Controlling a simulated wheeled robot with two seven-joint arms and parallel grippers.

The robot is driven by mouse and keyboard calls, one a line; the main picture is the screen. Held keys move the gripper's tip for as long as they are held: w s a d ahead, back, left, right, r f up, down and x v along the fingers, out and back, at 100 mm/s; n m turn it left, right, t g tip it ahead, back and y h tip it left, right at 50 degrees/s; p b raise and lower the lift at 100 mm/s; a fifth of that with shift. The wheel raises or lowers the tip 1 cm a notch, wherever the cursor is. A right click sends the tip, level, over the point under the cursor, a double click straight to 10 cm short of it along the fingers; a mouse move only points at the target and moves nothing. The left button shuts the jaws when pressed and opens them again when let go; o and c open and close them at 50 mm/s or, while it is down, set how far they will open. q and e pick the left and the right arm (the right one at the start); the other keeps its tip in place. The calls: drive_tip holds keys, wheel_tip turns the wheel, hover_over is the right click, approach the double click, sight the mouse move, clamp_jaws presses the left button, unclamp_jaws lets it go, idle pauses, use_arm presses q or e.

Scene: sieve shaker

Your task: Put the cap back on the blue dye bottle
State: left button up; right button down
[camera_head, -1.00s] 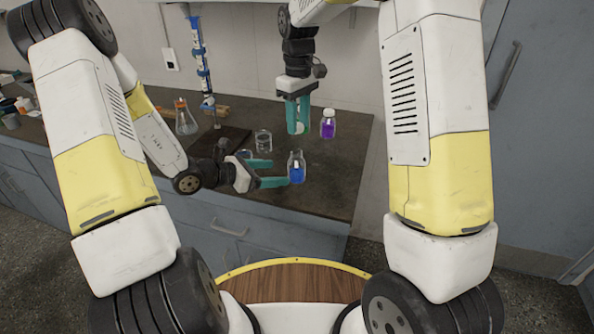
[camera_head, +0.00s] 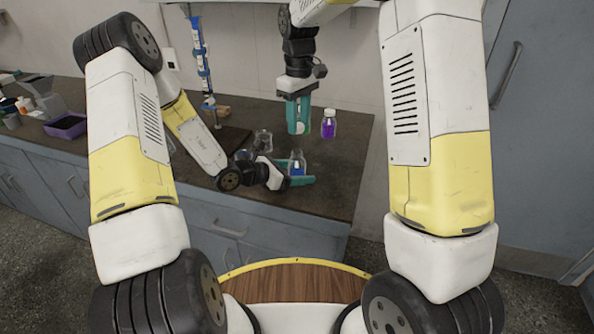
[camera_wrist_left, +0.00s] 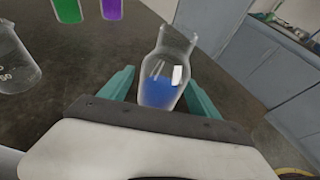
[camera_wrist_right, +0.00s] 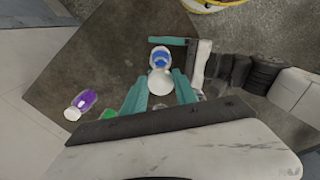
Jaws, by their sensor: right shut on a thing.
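The blue dye bottle (camera_head: 297,163) stands uncapped on the dark bench, its neck open in the left wrist view (camera_wrist_left: 163,80). My left gripper (camera_head: 303,172) is low at the bench, its teal fingers open on either side of the bottle. In the left wrist view a gap shows beside the glass. My right gripper (camera_head: 299,115) points down above and behind the bottle. It is shut on the round white cap (camera_wrist_right: 160,81). In the right wrist view the bottle (camera_wrist_right: 160,57) shows just past the cap, the two apart.
A purple bottle with a white cap (camera_head: 328,124) stands right of my right gripper. A green bottle (camera_wrist_left: 66,8) stands near it, hidden in the head view. A glass beaker (camera_head: 263,141) is behind my left gripper. A purple tray (camera_head: 66,125) lies far left. The bench's right front is clear.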

use_arm(q)
clamp_jaws()
use_arm(e)
hover_over(298, 152)
drive_tip(key=shift+s+f, duration=0.1)
drive_tip(key=shift+f, duration=2.4)
drive_tip(key=shift+f, duration=0.9)
drive_tip(key=shift+f, duration=0.55)
